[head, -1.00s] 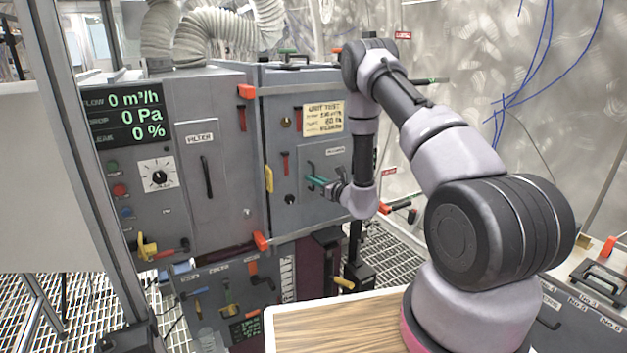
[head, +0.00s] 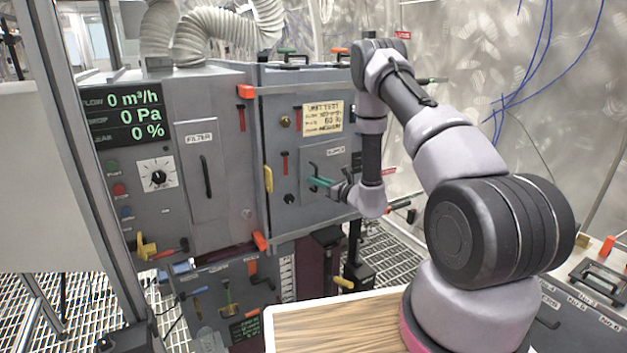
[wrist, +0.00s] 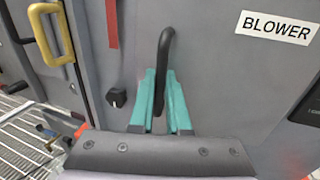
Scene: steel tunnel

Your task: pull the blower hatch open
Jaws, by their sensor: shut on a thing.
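The blower hatch (head: 315,210) is a grey panel with a "BLOWER" label in the middle of the head view; its face fills much of the wrist view (wrist: 220,85). Its handle (wrist: 165,48) is a black bent bar, upright in the wrist view. My gripper (wrist: 160,100) has teal fingers on both sides of the handle and is shut on its lower part. In the head view, my gripper (head: 320,182) reaches the hatch from the right. I cannot tell how far the hatch stands open.
A yellow handle (head: 268,178) and a black knob (wrist: 117,97) are near the hatch's left side. The filter panel (head: 203,170) is left of it. Orange blocks (head: 261,241) stick out at the cabinet's edge. A wooden tabletop (head: 335,328) lies in front; grating floor shows at right.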

